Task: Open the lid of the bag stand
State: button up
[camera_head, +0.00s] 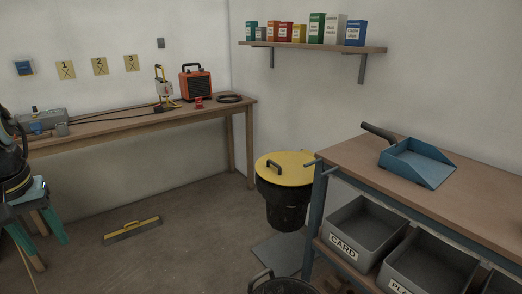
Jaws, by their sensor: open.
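The bag stand stands on the floor beyond the left end of the workbench. Its round yellow lid (291,168) lies flat over the top and looks shut. A dark arched handle (273,168) stands on the left part of the lid. A black bag (284,207) hangs below the lid. The workbench hides part of the stand's right side and base. My gripper is not in view.
The workbench (462,158) at right bears a blue dustpan (418,163) and has grey bins (363,229) beneath. A dark handled container (284,286) is cut off at the bottom edge. A yellow-grey level-like bar (132,230) lies on open floor at left.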

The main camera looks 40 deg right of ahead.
aim_at(285, 168)
jog(key=i+z, duration=0.2)
jog(key=i, duration=0.3)
jog(key=i+z, duration=0.2)
jog(key=i, duration=0.25)
jog(key=i+j+z, duration=0.2)
jog(key=i, duration=0.3)
jog(key=i+j+z, duration=0.2)
jog(key=i, duration=0.3)
jog(key=i+z, duration=0.4)
jog(key=i, duration=0.35)
